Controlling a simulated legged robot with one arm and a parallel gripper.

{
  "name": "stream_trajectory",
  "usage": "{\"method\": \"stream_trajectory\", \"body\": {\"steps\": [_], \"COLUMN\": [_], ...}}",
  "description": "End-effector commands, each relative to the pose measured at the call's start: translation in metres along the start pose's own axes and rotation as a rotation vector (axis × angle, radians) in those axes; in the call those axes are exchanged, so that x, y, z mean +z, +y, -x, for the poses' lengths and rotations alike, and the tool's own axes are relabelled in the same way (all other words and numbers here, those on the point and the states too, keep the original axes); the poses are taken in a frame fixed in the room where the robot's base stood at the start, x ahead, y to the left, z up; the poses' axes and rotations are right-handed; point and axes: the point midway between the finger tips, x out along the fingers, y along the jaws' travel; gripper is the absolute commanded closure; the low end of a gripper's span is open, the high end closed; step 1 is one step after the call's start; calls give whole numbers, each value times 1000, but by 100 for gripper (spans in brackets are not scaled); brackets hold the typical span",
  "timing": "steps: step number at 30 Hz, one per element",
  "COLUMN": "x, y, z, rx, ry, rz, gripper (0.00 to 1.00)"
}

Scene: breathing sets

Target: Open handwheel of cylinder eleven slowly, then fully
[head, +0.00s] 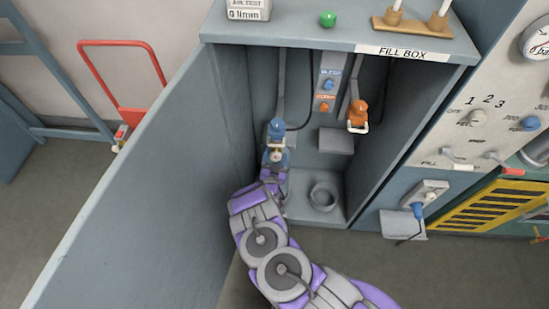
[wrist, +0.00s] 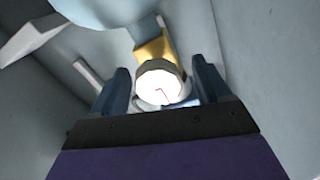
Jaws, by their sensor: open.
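The fill box (head: 400,53) stands open. Inside it on the left is a blue-topped valve (head: 277,128) with a pale round face below it; on the right hangs an orange-topped valve (head: 357,113). I see no number on either, so I cannot tell which is cylinder eleven's handwheel. My gripper (head: 273,165) is at the blue-topped valve, just below the blue top. In the wrist view my gripper (wrist: 162,85) is open, its fingers on either side of a white round gauge (wrist: 158,80). A brass-coloured body (wrist: 155,48) and a light blue rounded part (wrist: 112,8) lie beyond. Contact is unclear.
The grey door (head: 140,190) is swung open on the left. A small panel (head: 328,85) with blue and orange knobs is on the back wall. A grey block (head: 336,140) and a round ring (head: 323,197) are lower down. A control panel (head: 480,115) stands at right.

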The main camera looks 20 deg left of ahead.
Motion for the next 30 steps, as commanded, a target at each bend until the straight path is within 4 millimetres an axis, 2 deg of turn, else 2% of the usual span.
{"method": "stream_trajectory", "body": {"steps": [8, 25, 30], "x": [0, 1, 1], "y": [0, 0, 0], "z": [-1, -1, -1], "rx": [1, 1, 1], "ry": [-1, -2, -3], "rz": [1, 1, 2], "gripper": [23, 77, 78]}}
